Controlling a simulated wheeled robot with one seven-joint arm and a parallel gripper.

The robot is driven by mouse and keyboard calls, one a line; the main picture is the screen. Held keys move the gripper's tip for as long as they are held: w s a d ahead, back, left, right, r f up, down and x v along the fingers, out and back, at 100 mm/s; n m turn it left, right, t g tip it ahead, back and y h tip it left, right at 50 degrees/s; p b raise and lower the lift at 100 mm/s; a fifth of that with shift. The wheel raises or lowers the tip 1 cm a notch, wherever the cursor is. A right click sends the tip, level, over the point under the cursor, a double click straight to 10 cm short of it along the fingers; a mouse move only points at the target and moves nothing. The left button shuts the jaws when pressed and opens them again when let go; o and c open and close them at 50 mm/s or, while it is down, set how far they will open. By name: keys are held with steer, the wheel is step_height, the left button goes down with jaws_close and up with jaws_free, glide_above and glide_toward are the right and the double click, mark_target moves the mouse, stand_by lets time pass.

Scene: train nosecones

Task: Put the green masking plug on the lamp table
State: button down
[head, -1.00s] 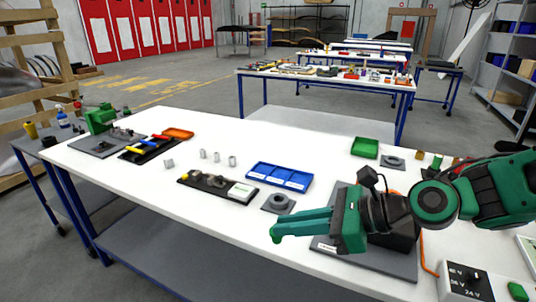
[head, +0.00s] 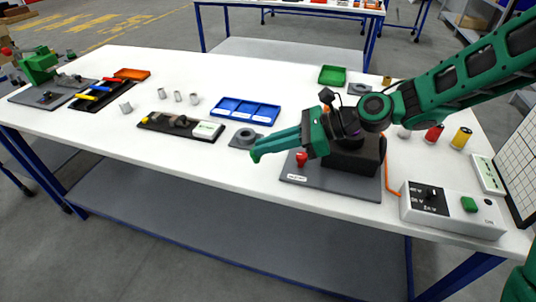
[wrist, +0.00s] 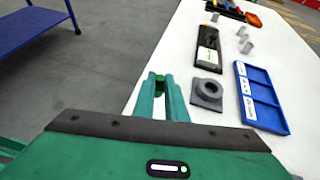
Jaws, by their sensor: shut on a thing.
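My gripper (head: 256,154) reaches left over the front part of the white-topped table (head: 190,85). In the wrist view its two green fingers (wrist: 160,83) are shut on a small dark green piece, the green masking plug (wrist: 159,80), held at the tips. The fingers hide most of the plug, and in the head view it cannot be told from the green fingers. The fingertips are above the table's front edge, close to a grey block with a round collar (head: 245,138). No table is marked as the lamp table, so I cannot tell which it is.
A blue tray (head: 247,110), a black fixture (head: 180,126), grey cylinders (head: 178,96) and a green tray (head: 331,75) stand on the table. A voltage box (head: 452,209) and red and yellow cylinders (head: 461,138) are at right. Another table (head: 290,8) stands behind.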

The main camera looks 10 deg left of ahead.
steer(key=shift+w+f, duration=0.3)
steer(key=shift+w, duration=0.05)
steer(key=shift+f, duration=1.95)
steer(key=shift+f, duration=0.1)
steer(key=c, duration=1.8)
jaws_free()
steer(key=v, duration=1.2)
